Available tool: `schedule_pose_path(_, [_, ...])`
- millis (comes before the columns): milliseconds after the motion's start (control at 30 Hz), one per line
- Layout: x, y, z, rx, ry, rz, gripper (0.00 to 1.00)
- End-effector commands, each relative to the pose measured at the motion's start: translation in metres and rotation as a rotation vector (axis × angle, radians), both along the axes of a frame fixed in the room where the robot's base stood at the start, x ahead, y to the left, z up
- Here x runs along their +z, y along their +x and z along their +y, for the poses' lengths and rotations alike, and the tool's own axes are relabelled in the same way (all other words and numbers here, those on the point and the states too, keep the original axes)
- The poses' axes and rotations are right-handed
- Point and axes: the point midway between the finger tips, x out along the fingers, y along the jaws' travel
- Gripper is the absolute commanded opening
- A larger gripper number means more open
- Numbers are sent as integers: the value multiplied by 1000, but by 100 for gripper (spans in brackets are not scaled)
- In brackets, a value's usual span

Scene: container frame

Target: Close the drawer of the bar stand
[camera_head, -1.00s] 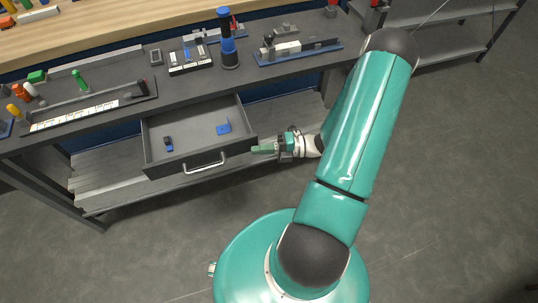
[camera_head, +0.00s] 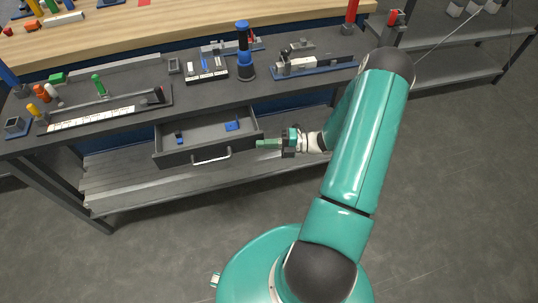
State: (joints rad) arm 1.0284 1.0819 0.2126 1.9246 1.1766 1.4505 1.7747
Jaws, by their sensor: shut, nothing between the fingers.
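The grey drawer (camera_head: 185,157) of the bar stand (camera_head: 130,112) is pulled out below the stand's top. Its silver handle (camera_head: 212,159) is on the front panel. Two small blue items (camera_head: 233,125) lie inside it. My gripper (camera_head: 260,143) is shut and empty, with green fingertips pointing left. In the picture its tips are at the right end of the drawer's front panel; I cannot tell whether they touch it.
Fixtures, a blue cylinder (camera_head: 245,62) and small coloured parts stand on the top. A slatted lower shelf (camera_head: 120,185) runs beneath the drawer. The grey floor (camera_head: 150,255) in front is clear. Another shelf rack (camera_head: 450,70) stands at the right.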

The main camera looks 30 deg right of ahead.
Motion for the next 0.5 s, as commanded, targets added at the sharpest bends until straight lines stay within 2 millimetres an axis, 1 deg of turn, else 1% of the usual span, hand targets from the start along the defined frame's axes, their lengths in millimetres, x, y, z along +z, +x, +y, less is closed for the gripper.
schedule_pose_path(33, [0, 12, -3, 2, -2, -3, 0])
schedule_pose_path(200, [0, 47, -15, 1, -2, -3, 0])
schedule_pose_path(400, [0, 78, -25, 0, -2, -1, 0])
schedule_pose_path(500, [0, 87, -28, 0, -1, -1, 0])
